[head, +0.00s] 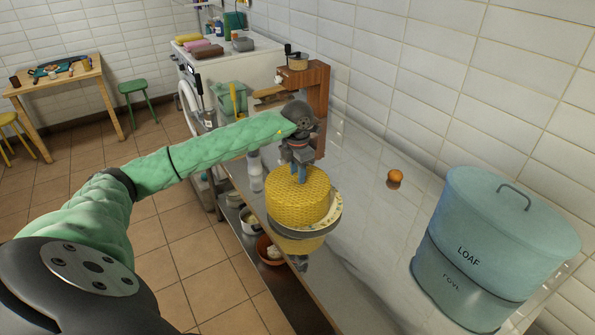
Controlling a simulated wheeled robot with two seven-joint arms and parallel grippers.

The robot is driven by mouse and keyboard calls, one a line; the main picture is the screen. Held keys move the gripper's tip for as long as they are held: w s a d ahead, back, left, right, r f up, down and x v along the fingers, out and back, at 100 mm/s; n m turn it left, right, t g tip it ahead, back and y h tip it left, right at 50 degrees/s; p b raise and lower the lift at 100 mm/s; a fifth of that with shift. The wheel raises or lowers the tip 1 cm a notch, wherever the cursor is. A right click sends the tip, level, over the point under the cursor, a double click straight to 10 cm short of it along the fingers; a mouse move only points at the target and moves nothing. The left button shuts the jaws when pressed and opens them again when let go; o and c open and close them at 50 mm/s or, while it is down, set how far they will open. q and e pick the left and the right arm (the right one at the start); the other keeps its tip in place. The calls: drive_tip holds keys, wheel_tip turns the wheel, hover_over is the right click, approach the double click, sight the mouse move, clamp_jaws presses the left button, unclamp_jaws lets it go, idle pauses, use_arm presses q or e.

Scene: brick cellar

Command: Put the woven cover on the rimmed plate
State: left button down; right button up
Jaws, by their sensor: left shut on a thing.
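The woven cover (296,193) is a yellow basket-weave dome with a small handle on top. My left gripper (299,176) comes down from above and is shut on its handle. The rimmed plate (334,217) is pale with a patterned rim and lies under the cover. Its rim shows at the right and front of the cover, while the cover hides the rest. I cannot tell whether the cover touches the plate or hangs just above it. My right gripper is not in view.
The shiny counter (365,190) mirrors things on it. A blue LOAF bin (505,235) stands at the right, and an orange fruit (395,176) lies near the wall. A wooden stand (317,98) is behind my gripper. The counter between plate and bin is clear.

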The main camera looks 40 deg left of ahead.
use_arm(q)
drive_tip(key=shift+f, duration=0.55)
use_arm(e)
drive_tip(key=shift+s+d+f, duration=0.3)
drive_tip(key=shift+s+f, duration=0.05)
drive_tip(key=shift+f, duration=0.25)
use_arm(q)
drive_tip(key=shift+f, duration=0.1)
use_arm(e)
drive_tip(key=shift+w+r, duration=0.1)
use_arm(q)
drive_tip(key=c, duration=1.1)
unclamp_jaws()
drive_tip(key=shift+o, duration=0.3)
